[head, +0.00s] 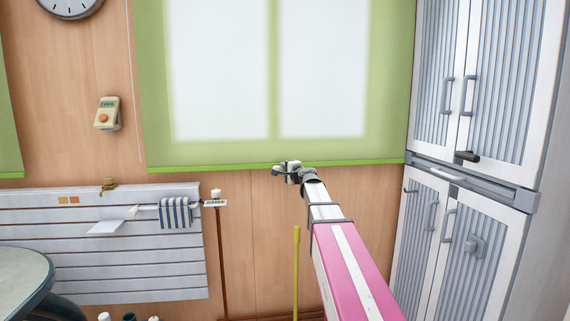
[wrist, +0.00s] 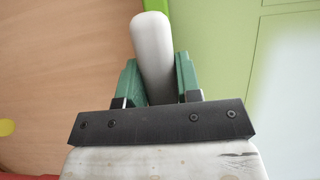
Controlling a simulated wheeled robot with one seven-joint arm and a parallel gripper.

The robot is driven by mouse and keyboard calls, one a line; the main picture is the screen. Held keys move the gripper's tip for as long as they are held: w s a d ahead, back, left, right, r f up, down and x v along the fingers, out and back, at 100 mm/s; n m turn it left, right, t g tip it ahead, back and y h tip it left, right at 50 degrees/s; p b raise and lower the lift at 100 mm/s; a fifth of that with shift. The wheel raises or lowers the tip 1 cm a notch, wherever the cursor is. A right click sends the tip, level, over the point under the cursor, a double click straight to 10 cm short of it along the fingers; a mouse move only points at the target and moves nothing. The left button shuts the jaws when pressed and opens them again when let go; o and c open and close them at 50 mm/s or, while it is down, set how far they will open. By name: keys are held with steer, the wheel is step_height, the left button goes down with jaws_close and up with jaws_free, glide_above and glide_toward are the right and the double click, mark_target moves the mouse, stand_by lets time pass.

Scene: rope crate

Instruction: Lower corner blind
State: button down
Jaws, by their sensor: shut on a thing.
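A green roller blind (head: 205,152) hangs over a bright two-pane window in the head view, its brighter green lower edge lying below the panes. My gripper (head: 286,170) is at that lower edge, near its middle. In the wrist view the green fingers of my gripper (wrist: 158,82) are shut on a pale rounded handle (wrist: 152,42). The blind also fills the right of the wrist view (wrist: 225,50). Whether the handle joins the blind is hidden. Another green blind (head: 9,120) shows only in part at the left edge.
A thin cord (head: 133,80) hangs left of the blind. A tall white cabinet (head: 480,90) stands close on the right. A slatted wall panel (head: 120,265) with a striped cloth (head: 175,213) is lower left, above a round table (head: 22,275). A yellow pole (head: 296,270) stands below my gripper.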

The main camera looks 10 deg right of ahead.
steer(key=shift+s+f, duration=0.1)
steer(key=shift+f, duration=0.25)
steer(key=c, duration=0.8)
jaws_free()
steer(key=shift+r, duration=0.1)
steer(key=shift+s+d, duration=0.1)
steer(key=shift+s, duration=0.05)
steer(key=v, duration=1)
steer(key=shift+s, duration=0.15)
steer(key=shift+d, duration=0.1)
